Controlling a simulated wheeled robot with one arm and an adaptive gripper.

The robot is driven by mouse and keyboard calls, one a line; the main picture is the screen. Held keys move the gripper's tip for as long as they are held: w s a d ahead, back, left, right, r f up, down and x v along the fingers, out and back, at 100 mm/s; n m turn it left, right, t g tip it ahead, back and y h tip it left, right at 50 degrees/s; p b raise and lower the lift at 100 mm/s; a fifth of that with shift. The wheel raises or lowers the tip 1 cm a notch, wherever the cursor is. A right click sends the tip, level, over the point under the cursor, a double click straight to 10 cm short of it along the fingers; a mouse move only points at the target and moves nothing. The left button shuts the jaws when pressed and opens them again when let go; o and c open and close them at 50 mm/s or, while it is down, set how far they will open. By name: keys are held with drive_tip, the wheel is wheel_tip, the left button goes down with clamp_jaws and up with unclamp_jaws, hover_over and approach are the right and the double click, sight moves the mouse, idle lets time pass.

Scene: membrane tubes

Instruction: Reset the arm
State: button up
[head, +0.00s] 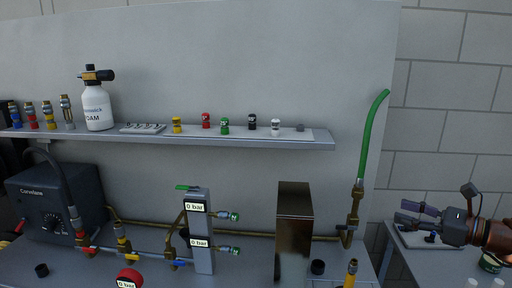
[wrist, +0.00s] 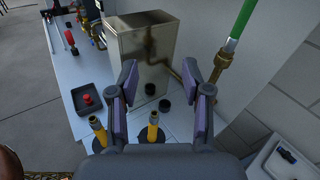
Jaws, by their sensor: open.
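My gripper (head: 418,216) is at the right of the head view, beside the right end of the bench and above a lower side table. Its fingers are spread and nothing is between them. In the wrist view my gripper (wrist: 164,92) is open, with its two purple-padded fingers apart. Beyond the fingers stand a metal box (wrist: 147,47) and small black caps on the bench. The metal box (head: 294,232) also shows in the head view, left of my gripper and apart from it.
A green hose (head: 371,130) rises from a brass fitting near the bench's right end. A shelf (head: 150,135) holds a foam bottle (head: 97,105), couplings and coloured caps. Yellow-topped fittings (wrist: 153,128) stand close below my fingers in the wrist view. The side table (head: 450,254) holds small items.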

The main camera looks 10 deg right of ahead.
drive_tip(key=s+a+f+n+g+y, duration=0.15)
drive_tip(key=a+n+g, duration=0.6)
drive_tip(key=a, duration=1.05)
drive_tip(key=s+a+f+n+g+h, duration=0.3)
drive_tip(key=s+a+f+n+g, duration=0.15)
drive_tip(key=s+a+n, duration=0.4)
drive_tip(key=s+a+f+n+g+h, duration=0.25)
drive_tip(key=s+a+f+n, duration=0.2)
drive_tip(key=s, duration=0.25)
drive_tip(key=s+d+f+n+h, duration=0.4)
drive_tip(key=s+d+n+h, duration=0.1)
drive_tip(key=s, duration=0.5)
drive_tip(key=shift+d+f+n+h, duration=0.15)
drive_tip(key=shift+f+n+h, duration=0.15)
drive_tip(key=shift+n+h, duration=0.45)
drive_tip(key=shift+o, duration=0.2)
drive_tip(key=shift+g, duration=0.25)
